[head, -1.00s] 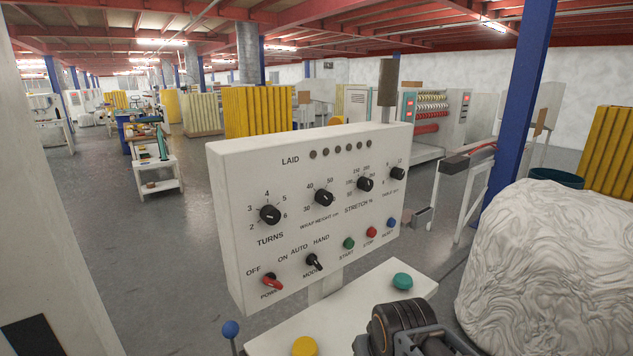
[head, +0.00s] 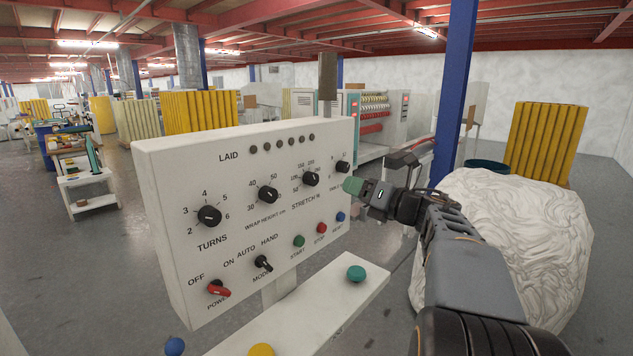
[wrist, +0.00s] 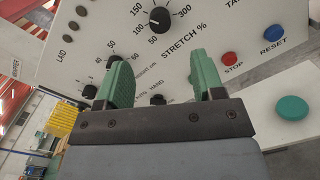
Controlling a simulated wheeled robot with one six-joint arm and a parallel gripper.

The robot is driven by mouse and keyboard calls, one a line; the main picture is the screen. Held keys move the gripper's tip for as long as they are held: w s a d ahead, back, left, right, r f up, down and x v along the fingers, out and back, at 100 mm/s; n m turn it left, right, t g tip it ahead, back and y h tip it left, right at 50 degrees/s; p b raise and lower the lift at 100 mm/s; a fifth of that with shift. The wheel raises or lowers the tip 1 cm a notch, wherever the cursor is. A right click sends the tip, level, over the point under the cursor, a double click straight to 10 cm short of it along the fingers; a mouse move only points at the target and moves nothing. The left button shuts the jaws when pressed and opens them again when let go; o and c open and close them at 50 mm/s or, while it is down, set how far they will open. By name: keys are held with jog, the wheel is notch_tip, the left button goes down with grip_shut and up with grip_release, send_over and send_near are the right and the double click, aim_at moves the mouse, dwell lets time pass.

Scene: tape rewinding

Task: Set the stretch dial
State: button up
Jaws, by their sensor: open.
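The stretch dial (head: 311,178) is a black knob at the upper right of the white control panel (head: 180,270), under numbers running up to 300. In the wrist view the dial (wrist: 159,19) sits above the label "STRETCH %". I cannot make out exactly which number it points to. My gripper (head: 353,187) is at the panel's right side, with green fingers, close to the dial but apart from it. In the wrist view my gripper (wrist: 160,70) is open and empty, its two fingers spread, and the dial lies beyond the gap between them.
Near the stretch dial are the wrap height dial (head: 268,194), the table dial (head: 342,167) and the red stop button (head: 321,228). A teal button (head: 356,273) stands on the white shelf below. A large white wrapped bundle (head: 520,230) is to the right.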

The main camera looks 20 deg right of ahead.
aim_at(316, 178)
jog(key=shift+n+y, duration=0.4)
jog(key=shift+n, duration=0.1)
jog(key=p+x, duration=0.1)
jog(key=x, duration=0.3)
jog(key=p+x, duration=0.1)
jog(key=x, duration=0.4)
jog(key=f+p+x, duration=0.1)
jog(key=x, duration=0.3)
jog(key=shift+w+a, duration=0.1)
jog(key=shift+w, duration=0.05)
jog(key=shift+c, duration=0.2)
jog(key=c, duration=0.9)
